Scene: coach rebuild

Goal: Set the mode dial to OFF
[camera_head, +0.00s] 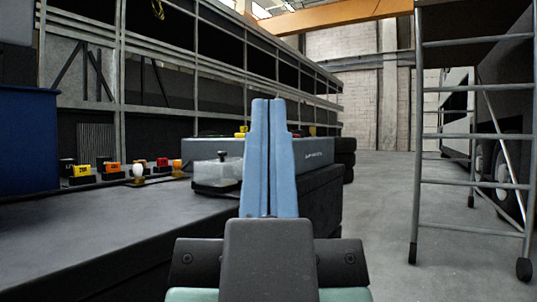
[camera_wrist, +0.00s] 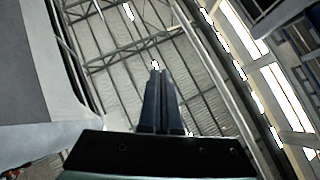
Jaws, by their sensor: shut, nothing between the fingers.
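My gripper (camera_head: 269,101) stands upright in the middle of the head view, its two blue fingers together with nothing between them. It also shows in the wrist view (camera_wrist: 160,72), pointing towards the roof. I cannot make out the mode dial or an OFF mark in either view. A grey box with small lettering (camera_head: 314,155) sits on the dark bench behind my fingers, which hide part of it. The lettering is too small to read. My gripper appears apart from the box.
The dark bench (camera_head: 120,222) runs along the left. On it are a clear-lidded container (camera_head: 215,174), yellow and orange labelled blocks (camera_head: 82,171) and a white knob-like piece (camera_head: 138,170). A metal ladder (camera_head: 474,135) stands at right. The floor between (camera_head: 385,210) is clear.

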